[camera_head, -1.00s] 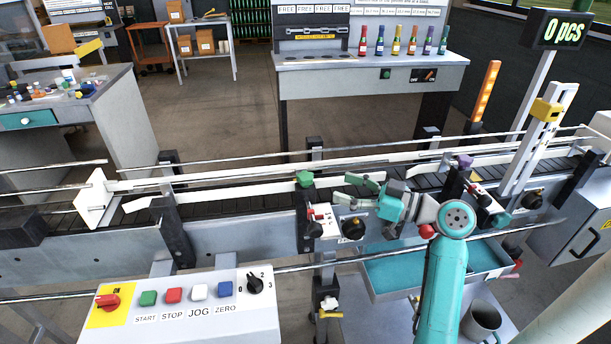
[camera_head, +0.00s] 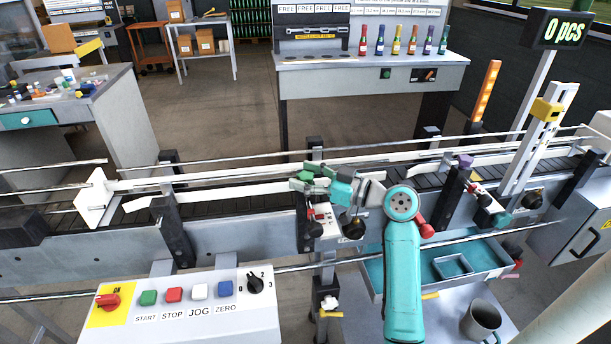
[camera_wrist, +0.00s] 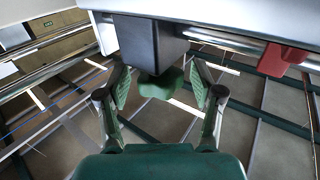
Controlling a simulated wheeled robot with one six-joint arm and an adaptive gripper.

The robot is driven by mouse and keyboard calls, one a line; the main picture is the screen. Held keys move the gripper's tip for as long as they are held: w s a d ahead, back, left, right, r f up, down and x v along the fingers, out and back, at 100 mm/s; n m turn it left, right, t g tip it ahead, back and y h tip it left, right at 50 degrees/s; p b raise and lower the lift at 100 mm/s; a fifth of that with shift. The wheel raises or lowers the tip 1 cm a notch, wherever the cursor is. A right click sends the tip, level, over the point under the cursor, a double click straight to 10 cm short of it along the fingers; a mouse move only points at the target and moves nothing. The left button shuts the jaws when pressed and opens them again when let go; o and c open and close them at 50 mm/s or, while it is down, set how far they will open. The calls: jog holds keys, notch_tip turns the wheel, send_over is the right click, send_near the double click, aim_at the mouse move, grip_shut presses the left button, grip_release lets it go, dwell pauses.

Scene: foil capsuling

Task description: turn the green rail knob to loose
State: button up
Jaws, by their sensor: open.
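The green rail knob (camera_head: 306,176) sits on top of a dark post at the near side of the conveyor. In the wrist view the green knob (camera_wrist: 160,84) sits under a dark block, between the two fingers. My gripper (camera_head: 309,178) is at the knob in the head view, with its fingers partly covering it. In the wrist view my gripper (camera_wrist: 162,88) is open, one finger on each side of the knob, with gaps showing between fingers and knob.
A black dial (camera_head: 352,226) is just right of the post. A purple knob (camera_head: 466,161) tops another post further right. Conveyor guide rails run behind my gripper. A button panel (camera_head: 180,318) stands front left, and a teal tray (camera_head: 376,274) lies below my arm.

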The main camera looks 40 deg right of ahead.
jog(key=c, duration=1.2)
jog(key=shift+o, duration=0.2)
jog(key=n+g+y, duration=0.1)
jog(key=n+y, duration=0.1)
jog(key=y, duration=0.1)
jog(key=shift+d+n+g+y, duration=0.1)
jog(key=shift+n+g+y, duration=0.2)
jog(key=shift+g, duration=0.1)
jog(key=shift+n+g+y, duration=1.8)
jog(key=shift+g+y, duration=0.2)
jog(key=shift+y, duration=0.1)
jog(key=o, duration=1.2)
jog(key=shift+c, duration=0.2)
